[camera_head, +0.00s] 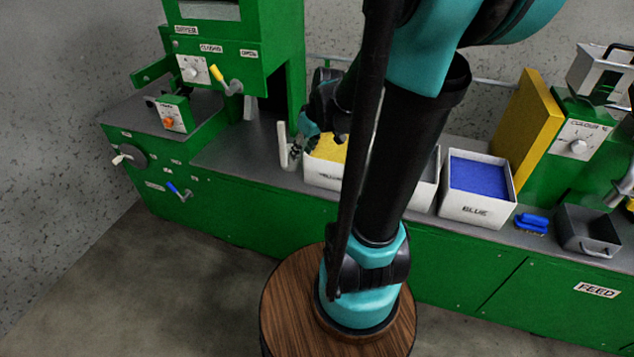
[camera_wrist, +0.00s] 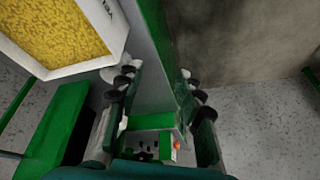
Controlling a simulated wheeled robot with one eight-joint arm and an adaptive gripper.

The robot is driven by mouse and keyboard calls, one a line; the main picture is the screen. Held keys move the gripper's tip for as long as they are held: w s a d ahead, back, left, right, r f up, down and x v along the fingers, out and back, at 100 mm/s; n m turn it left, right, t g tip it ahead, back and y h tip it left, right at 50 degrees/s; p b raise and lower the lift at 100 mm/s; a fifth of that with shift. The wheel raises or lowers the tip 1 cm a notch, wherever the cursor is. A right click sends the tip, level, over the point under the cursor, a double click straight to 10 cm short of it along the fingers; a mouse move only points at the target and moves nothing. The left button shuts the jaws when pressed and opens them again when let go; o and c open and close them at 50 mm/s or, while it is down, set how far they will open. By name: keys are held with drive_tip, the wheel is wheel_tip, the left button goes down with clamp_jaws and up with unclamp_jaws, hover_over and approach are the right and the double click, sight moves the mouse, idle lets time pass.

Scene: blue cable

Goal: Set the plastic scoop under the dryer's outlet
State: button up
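The green dryer (camera_head: 215,45) stands at the upper left of the head view, its dark recess above the grey bench top. A white, L-shaped piece (camera_head: 284,148) stands on the bench right of the dryer; it may be the plastic scoop, but its shape is not clear. A grey open pan with a handle (camera_head: 588,232) sits at the far right. My gripper (camera_head: 307,138) is beside the yellow bin, partly hidden by my arm. In the wrist view my gripper's fingers (camera_wrist: 157,92) are apart with nothing visible between them.
The white bin of yellow granules (camera_head: 318,174) is close to my gripper and fills the wrist view's upper left. A bin of blue granules (camera_head: 466,212) and a blue object (camera_head: 532,223) lie farther right. The bench top (camera_head: 232,152) before the dryer is clear.

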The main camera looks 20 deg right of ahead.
drive_tip(key=s+d+f+m+h, duration=0.1)
drive_tip(key=s+f+m, duration=0.4)
drive_tip(key=s, duration=0.7)
drive_tip(key=shift+d+t+h, duration=0.15)
drive_tip(key=shift+t+h, duration=0.15)
drive_tip(key=shift+h, duration=0.4)
